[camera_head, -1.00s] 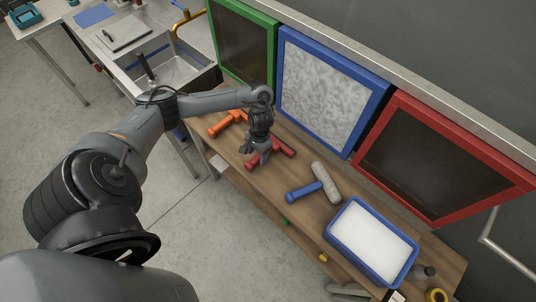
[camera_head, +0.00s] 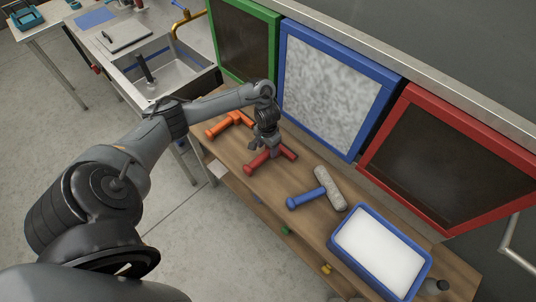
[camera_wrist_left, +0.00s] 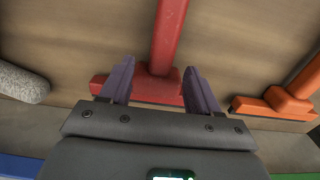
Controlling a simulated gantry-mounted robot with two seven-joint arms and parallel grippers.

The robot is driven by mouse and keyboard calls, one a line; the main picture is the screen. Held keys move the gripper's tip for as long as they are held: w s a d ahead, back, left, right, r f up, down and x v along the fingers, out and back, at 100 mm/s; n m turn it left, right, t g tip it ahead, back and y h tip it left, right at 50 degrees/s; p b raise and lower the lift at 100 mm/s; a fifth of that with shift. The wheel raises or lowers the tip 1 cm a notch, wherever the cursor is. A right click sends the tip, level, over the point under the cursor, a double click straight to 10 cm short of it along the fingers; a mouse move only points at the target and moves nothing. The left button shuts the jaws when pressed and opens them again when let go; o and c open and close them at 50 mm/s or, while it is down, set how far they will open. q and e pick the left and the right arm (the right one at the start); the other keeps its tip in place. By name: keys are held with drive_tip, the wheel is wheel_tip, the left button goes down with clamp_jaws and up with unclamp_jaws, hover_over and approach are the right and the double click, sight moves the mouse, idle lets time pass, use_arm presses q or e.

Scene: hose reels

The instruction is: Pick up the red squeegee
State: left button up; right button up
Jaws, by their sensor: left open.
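The red squeegee (camera_head: 258,163) lies on the wooden table, T-shaped, with its handle toward the front left and its head toward the panels. My left gripper (camera_head: 268,148) is above it, pointing down. In the left wrist view, my left gripper (camera_wrist_left: 158,80) is open, and the red squeegee (camera_wrist_left: 167,40) shows between and beyond its fingers. One finger is at each side of where the handle meets the head. I cannot tell whether the fingers touch it. Part of the head is hidden behind the gripper. My right gripper is not in view.
An orange squeegee (camera_head: 232,122) lies to the left, and a blue-handled tool with a grey fluffy head (camera_head: 331,188) to the right. A blue tray (camera_head: 342,258) with white contents stands further right. Green, blue and red framed panels (camera_head: 440,150) rise behind the table (camera_head: 232,160).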

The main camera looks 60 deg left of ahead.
sight(267, 151)
use_arm(q)
drive_tip(key=shift+f+b, duration=0.3)
drive_tip(key=shift+f, duration=1.5)
drive_tip(key=shift+c, duration=0.2)
drive_tip(key=c, duration=1)
drive_tip(key=shift+r, duration=0.1)
wheel_tip(267, 151, up, 10)
drive_tip(key=p, duration=0.4)
